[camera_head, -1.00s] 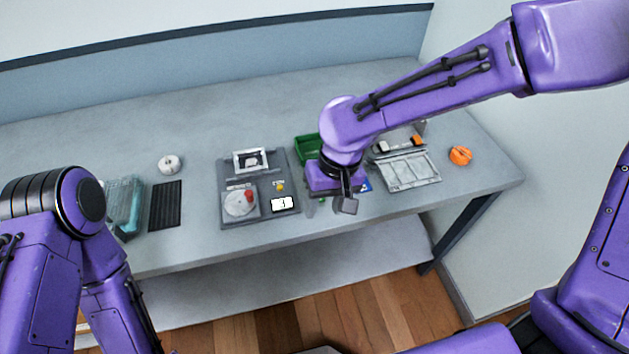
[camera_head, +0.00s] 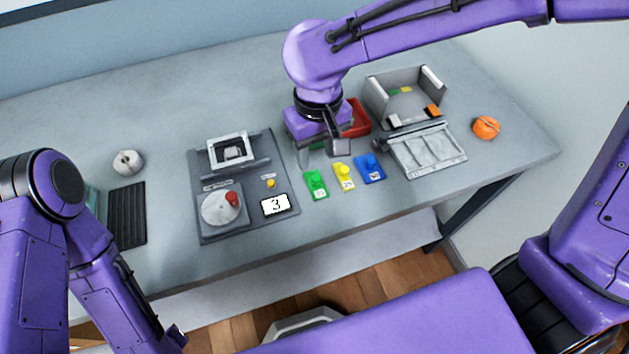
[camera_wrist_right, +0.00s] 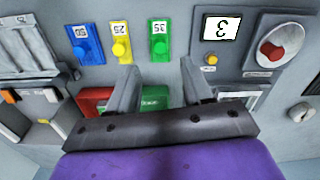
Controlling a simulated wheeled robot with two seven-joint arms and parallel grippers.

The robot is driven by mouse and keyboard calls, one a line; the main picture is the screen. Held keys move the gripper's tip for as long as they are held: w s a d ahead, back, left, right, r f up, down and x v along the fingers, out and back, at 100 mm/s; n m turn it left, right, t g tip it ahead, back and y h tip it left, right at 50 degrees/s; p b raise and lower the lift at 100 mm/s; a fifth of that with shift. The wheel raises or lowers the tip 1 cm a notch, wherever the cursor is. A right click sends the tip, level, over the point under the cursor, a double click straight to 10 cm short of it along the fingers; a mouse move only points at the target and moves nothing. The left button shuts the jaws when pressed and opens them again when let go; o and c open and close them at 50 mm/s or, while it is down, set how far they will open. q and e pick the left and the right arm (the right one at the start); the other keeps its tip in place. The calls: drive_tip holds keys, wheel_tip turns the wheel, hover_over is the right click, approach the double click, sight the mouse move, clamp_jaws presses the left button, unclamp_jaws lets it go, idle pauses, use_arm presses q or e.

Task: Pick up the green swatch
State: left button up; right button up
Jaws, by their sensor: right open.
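The green swatch (camera_head: 316,185) is a small flat plate with a raised green knob, lying on the table right of the grey board. It also shows in the right wrist view (camera_wrist_right: 158,44), marked 35. My right gripper (camera_head: 320,148) is open and empty, just behind the swatch in the head view and apart from it. In the right wrist view its two fingers (camera_wrist_right: 161,85) point toward the swatch, which lies beyond their tips. My left arm comes in at the left; its gripper is not in view.
Yellow (camera_head: 344,176) and blue (camera_head: 370,168) swatches lie right of the green one. A grey board (camera_head: 262,232) with a display reading 3 lies left. A red bin (camera_head: 361,117), a grey box (camera_head: 428,77) and a divided tray (camera_head: 440,163) stand to the right.

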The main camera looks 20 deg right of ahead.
sight(316, 177)
wheel_tip(316, 177, down, 8)
drive_tip(key=shift+r, duration=0.15)
drive_tip(key=shift+s+r, duration=0.1)
drive_tip(key=shift+s, duration=0.05)
drive_tip(key=shift+c, duration=0.9)
clamp_jaws()
